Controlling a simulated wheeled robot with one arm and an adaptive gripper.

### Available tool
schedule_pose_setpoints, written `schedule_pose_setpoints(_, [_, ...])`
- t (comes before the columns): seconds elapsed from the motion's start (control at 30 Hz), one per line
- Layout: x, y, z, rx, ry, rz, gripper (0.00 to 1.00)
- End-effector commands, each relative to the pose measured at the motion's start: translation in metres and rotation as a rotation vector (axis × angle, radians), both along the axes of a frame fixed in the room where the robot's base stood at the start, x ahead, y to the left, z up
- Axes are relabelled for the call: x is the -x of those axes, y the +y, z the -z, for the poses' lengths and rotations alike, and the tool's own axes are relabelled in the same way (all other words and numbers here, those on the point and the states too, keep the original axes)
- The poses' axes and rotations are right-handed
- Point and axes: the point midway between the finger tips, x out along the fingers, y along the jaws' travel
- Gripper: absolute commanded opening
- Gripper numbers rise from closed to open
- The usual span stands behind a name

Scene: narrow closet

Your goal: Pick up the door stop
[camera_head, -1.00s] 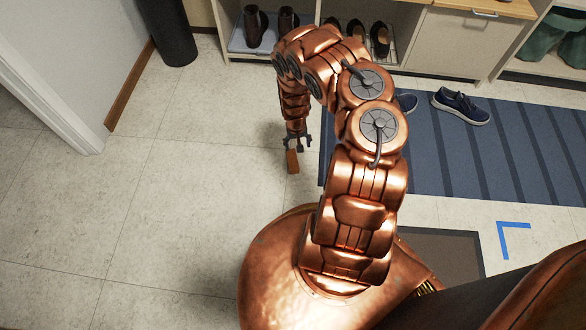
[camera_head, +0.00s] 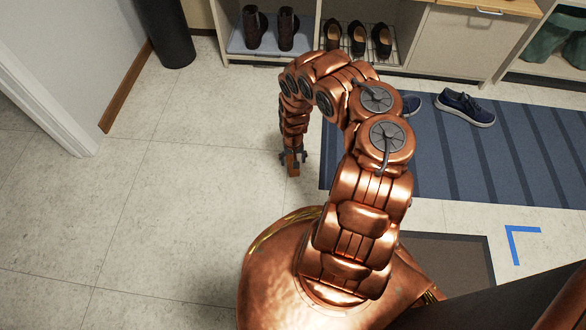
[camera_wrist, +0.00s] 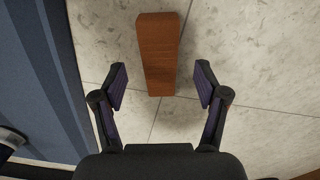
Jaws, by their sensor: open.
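The door stop (camera_wrist: 159,52) is a reddish-brown wooden wedge on the pale tiled floor, in the upper middle of the wrist view. My gripper (camera_wrist: 161,86) is open, with one dark finger on each side of the door stop's near end. There is a gap between each finger and the wood. In the head view my gripper (camera_head: 293,158) points down at the floor, left of the striped mat. The door stop (camera_head: 293,168) shows there as a small brown piece, mostly hidden by the gripper.
A blue striped mat (camera_head: 455,150) lies to the right, with a navy shoe (camera_head: 465,107) on it. A shoe shelf (camera_head: 312,58) with several shoes stands at the back. A dark cylinder (camera_head: 167,32) stands at the back left. The floor at left is clear.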

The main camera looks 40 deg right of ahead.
Motion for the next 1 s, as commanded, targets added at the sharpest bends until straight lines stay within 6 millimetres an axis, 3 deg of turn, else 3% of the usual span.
schedule_pose_setpoints(0.03, [-0.001, -0.001, 0.011, 0.0, -0.001, 0.001, 0.73])
schedule_pose_setpoints(0.2, [-0.001, -0.001, 0.029, 0.0, -0.001, 0.001, 0.73])
schedule_pose_setpoints(0.53, [-0.001, -0.001, 0.032, 0.0, 0.0, 0.001, 0.73])
schedule_pose_setpoints(1.0, [0.0, -0.001, 0.032, 0.0, 0.001, 0.001, 0.25])
